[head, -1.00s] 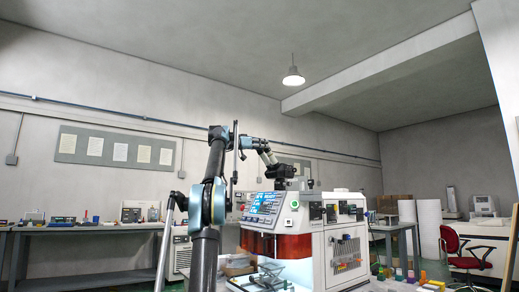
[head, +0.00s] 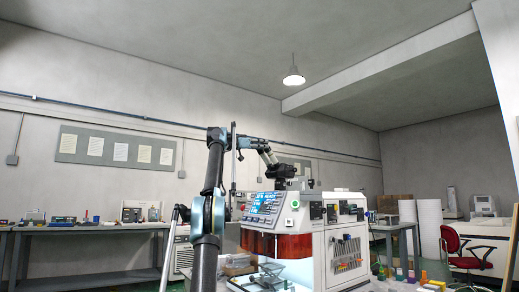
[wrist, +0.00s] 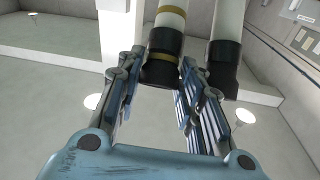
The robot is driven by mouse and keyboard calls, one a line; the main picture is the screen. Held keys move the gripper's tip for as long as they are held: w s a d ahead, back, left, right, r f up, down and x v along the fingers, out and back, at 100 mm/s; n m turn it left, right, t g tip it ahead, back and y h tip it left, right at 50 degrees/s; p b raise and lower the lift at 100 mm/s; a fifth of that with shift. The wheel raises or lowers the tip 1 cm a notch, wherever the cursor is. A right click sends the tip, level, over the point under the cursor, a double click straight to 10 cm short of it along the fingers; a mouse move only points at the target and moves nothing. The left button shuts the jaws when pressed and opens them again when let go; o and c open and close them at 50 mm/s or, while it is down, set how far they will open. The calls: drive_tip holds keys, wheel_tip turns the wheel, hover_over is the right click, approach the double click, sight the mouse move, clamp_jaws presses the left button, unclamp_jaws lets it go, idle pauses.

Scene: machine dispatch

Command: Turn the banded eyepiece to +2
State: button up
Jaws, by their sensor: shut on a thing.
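The banded eyepiece (wrist: 164,45) is a white tube with gold bands and a black end, at the top middle of the wrist view. My gripper (wrist: 160,72) is around its black end, one finger on each side, and is shut on it. A second eyepiece (wrist: 225,65), white with a black end and no gold band showing, is just right of my right finger. In the head view my gripper (head: 281,172) is small and dark above the machine, and the eyepieces cannot be made out there. No dial marking or setting is readable.
A white machine (head: 312,240) with a control panel (head: 262,203) and an orange window stands below my gripper. Workbenches (head: 90,228) line the left wall, and a red chair (head: 452,240) is at the right. Little room separates the two eyepieces.

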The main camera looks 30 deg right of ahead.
drive_tip(key=shift+w, duration=0.15)
idle(0.6)
drive_tip(key=o, duration=0.8)
drive_tip(key=shift+a, duration=0.2)
drive_tip(key=a+f, duration=0.1)
drive_tip(key=a, duration=1)
drive_tip(key=shift+w+a, duration=0.35)
